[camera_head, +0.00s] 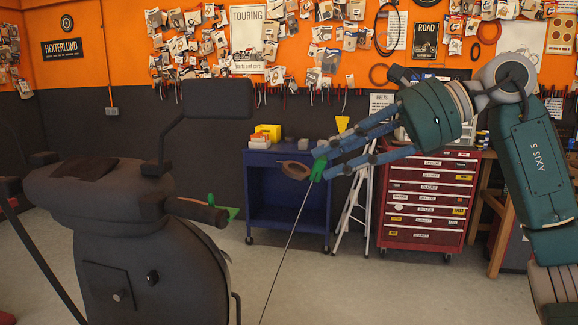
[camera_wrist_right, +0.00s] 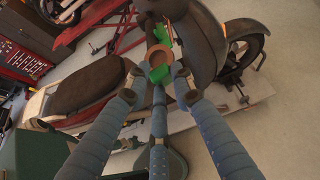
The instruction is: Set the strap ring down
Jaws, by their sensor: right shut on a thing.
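The strap ring, a brown ring (camera_head: 295,170) with a green piece (camera_head: 319,168) beside it, is in the air in front of the blue cart. My right gripper (camera_head: 325,160) is at the green piece, with its blue fingers closed around it. In the right wrist view the brown ring (camera_wrist_right: 160,57) shows just beyond the fingertips, with the green piece (camera_wrist_right: 158,73) between the fingers. A thin dark line runs from the green piece down to the floor in the head view. My left gripper is not in view.
A dark motorcycle (camera_head: 120,230) with a mirror (camera_head: 217,99) and handlebar stands at the left. A green part (camera_head: 226,212) sits by its grip. Behind are a blue cart (camera_head: 285,215), a red drawer cabinet (camera_head: 425,200) and a stepladder. The floor between is open.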

